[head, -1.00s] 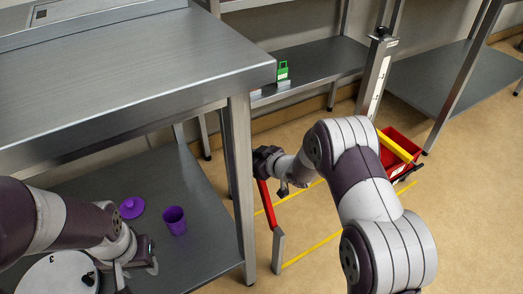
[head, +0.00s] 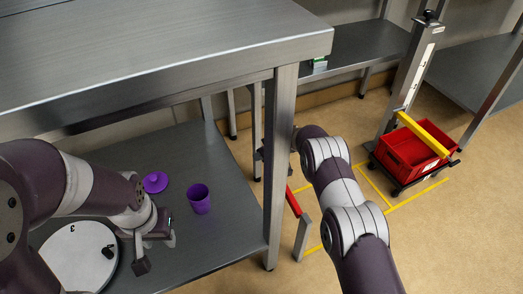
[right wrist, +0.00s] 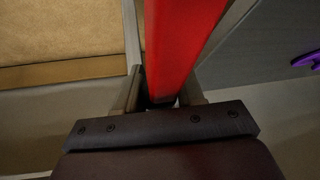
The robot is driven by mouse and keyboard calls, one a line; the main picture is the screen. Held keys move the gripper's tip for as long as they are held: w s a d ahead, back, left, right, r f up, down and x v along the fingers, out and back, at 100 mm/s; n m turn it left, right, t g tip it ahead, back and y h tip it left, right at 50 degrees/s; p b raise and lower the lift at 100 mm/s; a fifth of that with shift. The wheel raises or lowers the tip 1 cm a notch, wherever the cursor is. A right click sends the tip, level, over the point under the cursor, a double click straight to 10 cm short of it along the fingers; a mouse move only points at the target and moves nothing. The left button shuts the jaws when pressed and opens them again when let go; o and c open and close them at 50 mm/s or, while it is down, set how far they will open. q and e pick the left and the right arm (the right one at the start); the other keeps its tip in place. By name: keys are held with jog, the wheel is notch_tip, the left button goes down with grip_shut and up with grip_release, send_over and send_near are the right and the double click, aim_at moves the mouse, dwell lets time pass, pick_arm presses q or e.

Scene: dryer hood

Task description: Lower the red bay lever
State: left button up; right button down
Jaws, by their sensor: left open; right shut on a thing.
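The red bay lever (head: 293,202) slants up from the top of a short grey post (head: 302,235) in the head view; the near table leg hides its upper part. In the right wrist view the red lever (right wrist: 185,40) runs between the fingers of my right gripper (right wrist: 163,90), which is shut on it. In the head view that gripper is mostly hidden behind the leg. My left gripper (head: 157,252) is open and empty over the lower shelf, near the purple cup (head: 199,199).
A steel table leg (head: 281,165) stands close to my right arm. A red crate (head: 410,153) sits on a dark trolley beyond yellow floor lines. A purple lid (head: 155,182) and a white disc (head: 77,255) lie on the lower shelf. Floor right of my arm is clear.

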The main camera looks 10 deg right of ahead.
pick_arm(q)
notch_tip(320, 180, down, 8)
jog(key=d+b, duration=0.1)
jog(key=b, duration=0.5)
jog(key=shift+w, duration=0.15)
pick_arm(e)
notch_tip(320, 180, down, 7)
jog(key=s+g, duration=0.1)
jog(key=g, duration=0.1)
jog(key=shift+d+g+h, duration=0.25)
jog(key=shift+g+h, duration=0.05)
jog(key=shift+h, duration=0.1)
pick_arm(q)
jog(key=shift+r, duration=0.15)
pick_arm(e)
jog(key=shift+s+r, duration=0.1)
jog(key=c, duration=0.8)
grip_release()
jog(key=shift+d, duration=0.1)
pick_arm(q)
jog(key=shift+d, duration=0.1)
pick_arm(e)
jog(key=shift+o, duration=0.2)
jog(key=shift+r, duration=0.15)
jog(key=shift+r, duration=0.1)
